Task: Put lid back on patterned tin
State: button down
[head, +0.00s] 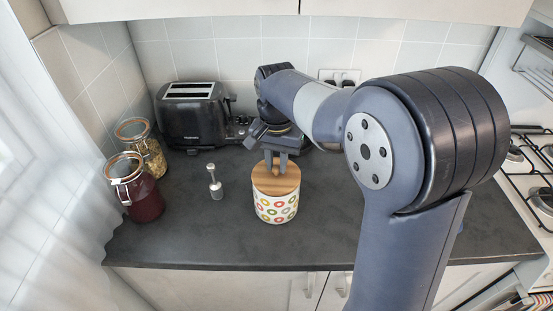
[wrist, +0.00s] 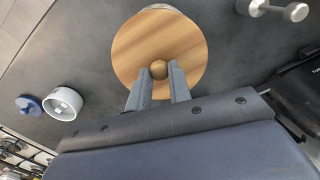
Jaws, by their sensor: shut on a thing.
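The patterned tin (head: 275,208) stands upright on the counter, white with coloured rings. The round wooden lid (head: 277,180) is at the tin's top and looks about level; I cannot tell whether it is fully seated. My gripper (head: 275,172) is above the lid, pointing down, with its fingers shut on the lid's small round knob. In the wrist view the lid (wrist: 140,45) covers nearly all of the tin, and the knob (wrist: 159,69) sits between the two fingertips (wrist: 160,78). A small pale part of the tin shows past the lid's edge.
A small metal-and-white utensil (head: 215,184) stands left of the tin. Two clip-top jars, one red (head: 138,190) and one with dry food (head: 144,150), stand at the left. A black toaster (head: 192,114) is behind. A gas hob (head: 530,160) is at right. The counter front is clear.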

dwell(0.4)
jog(key=c, duration=0.7)
grip_release()
jog(key=shift+r, duration=0.1)
jog(key=shift+r+p, duration=3.25)
jog(key=shift+r, duration=0.2)
jog(key=shift+f, duration=0.1)
jog(key=shift+c, duration=0.7)
grip_shut()
